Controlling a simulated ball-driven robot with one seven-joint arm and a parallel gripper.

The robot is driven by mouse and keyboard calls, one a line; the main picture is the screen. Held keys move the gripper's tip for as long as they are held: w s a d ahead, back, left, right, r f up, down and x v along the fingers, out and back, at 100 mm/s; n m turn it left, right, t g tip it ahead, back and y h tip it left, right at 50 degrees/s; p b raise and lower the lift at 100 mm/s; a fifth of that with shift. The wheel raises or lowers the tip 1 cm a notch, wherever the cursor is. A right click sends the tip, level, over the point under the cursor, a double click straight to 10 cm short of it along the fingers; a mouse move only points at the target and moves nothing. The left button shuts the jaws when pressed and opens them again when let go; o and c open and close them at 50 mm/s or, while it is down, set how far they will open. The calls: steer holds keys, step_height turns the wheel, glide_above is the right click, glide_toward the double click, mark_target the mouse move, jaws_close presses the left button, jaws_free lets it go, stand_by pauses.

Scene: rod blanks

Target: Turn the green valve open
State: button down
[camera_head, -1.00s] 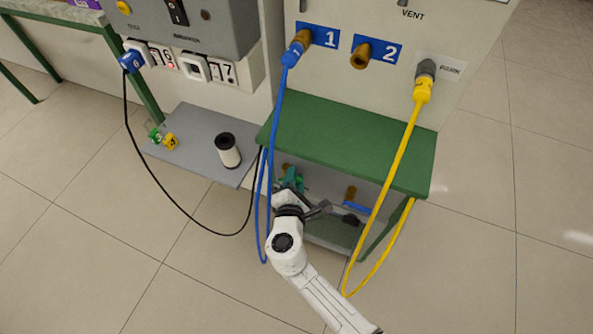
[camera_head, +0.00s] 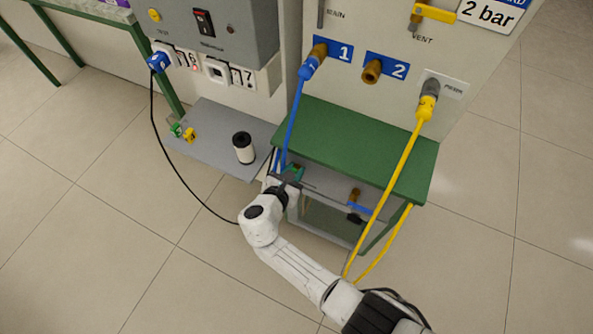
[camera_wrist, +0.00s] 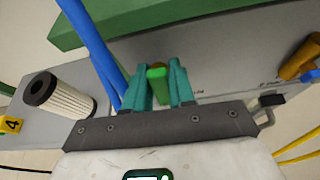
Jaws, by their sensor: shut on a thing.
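The green valve handle (camera_wrist: 157,76) shows between the teal fingers of my gripper (camera_wrist: 160,84) in the wrist view. My gripper is shut on it. In the head view my gripper (camera_head: 292,174) is under the green shelf top, at the front of the panel. The green valve is small and mostly hidden by my fingers there, so its exact angle is hard to tell.
A blue hose (camera_head: 292,120) hangs close beside my gripper, and a yellow cable (camera_head: 395,180) hangs to the right. The green shelf top (camera_head: 350,150) is just above. A brass valve with a blue handle (camera_head: 359,208) is to the right. A white-and-black spool (camera_head: 243,149) stands left.

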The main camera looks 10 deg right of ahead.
steer(key=shift+a+n, duration=0.15)
steer(key=shift+n, duration=0.25)
steer(key=shift+f, duration=0.1)
steer(key=c, duration=1)
jaws_free()
steer(key=shift+w, duration=0.1)
steer(key=shift+c, duration=0.2)
steer(key=p+v, duration=0.1)
steer(key=v, duration=0.9)
steer(key=shift+a+r+p, duration=0.25)
steer(key=shift+a+p, duration=0.05)
steer(key=shift+a, duration=0.05)
